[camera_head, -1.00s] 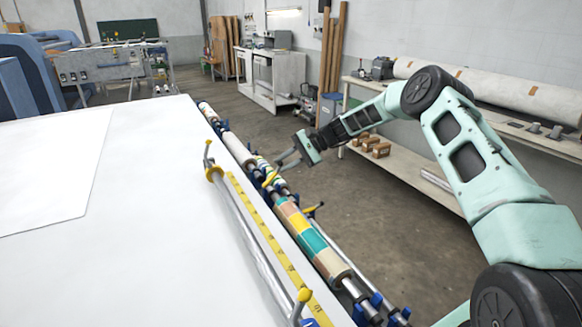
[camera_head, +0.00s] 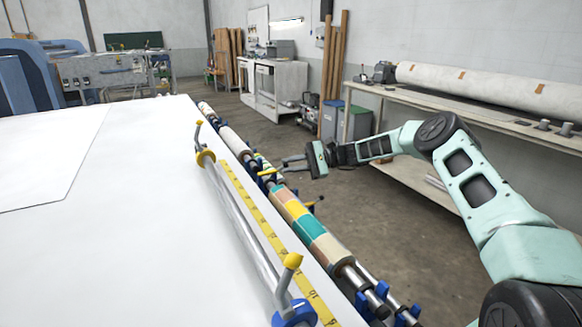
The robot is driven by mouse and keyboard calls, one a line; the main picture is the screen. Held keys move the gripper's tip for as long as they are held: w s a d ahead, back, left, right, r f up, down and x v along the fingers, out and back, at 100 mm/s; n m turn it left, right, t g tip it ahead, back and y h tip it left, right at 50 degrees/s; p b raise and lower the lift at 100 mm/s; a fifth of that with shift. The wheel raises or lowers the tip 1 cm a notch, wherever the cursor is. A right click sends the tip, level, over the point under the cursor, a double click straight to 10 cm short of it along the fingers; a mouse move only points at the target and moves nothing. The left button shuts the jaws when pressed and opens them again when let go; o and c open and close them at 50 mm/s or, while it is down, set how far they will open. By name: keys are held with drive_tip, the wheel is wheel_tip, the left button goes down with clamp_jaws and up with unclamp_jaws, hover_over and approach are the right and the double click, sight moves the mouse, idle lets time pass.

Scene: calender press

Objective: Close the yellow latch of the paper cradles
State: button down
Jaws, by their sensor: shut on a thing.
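The paper cradles (camera_head: 354,292) run along the right side of the white table and hold paper rolls, one with a multicoloured print (camera_head: 300,222). A yellow latch (camera_head: 268,172) sits by the middle of the row. My gripper (camera_head: 282,167) reaches in from the right, its fingers pointing left at this latch and shut on it; the exact contact is small in the view. A second yellow latch (camera_head: 315,202) sticks out to the right, lower along the cradles, and my gripper is apart from it.
The white table (camera_head: 130,240) carries a metal bar (camera_head: 240,225) with yellow-tipped levers and a yellow ruler (camera_head: 262,230) near its right edge. A shelf bench (camera_head: 470,110) with a long roll stands along the right wall. Open floor (camera_head: 370,225) lies between bench and cradles.

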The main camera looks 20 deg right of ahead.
drive_tip(key=shift+s+a+f, duration=0.15)
drive_tip(key=shift+a+f, duration=0.1)
drive_tip(key=shift+f, duration=0.35)
drive_tip(key=c, duration=1.3)
unclamp_jaws()
drive_tip(key=shift+a+f, duration=0.1)
drive_tip(key=shift+r, duration=0.25)
drive_tip(key=shift+d, duration=0.2)
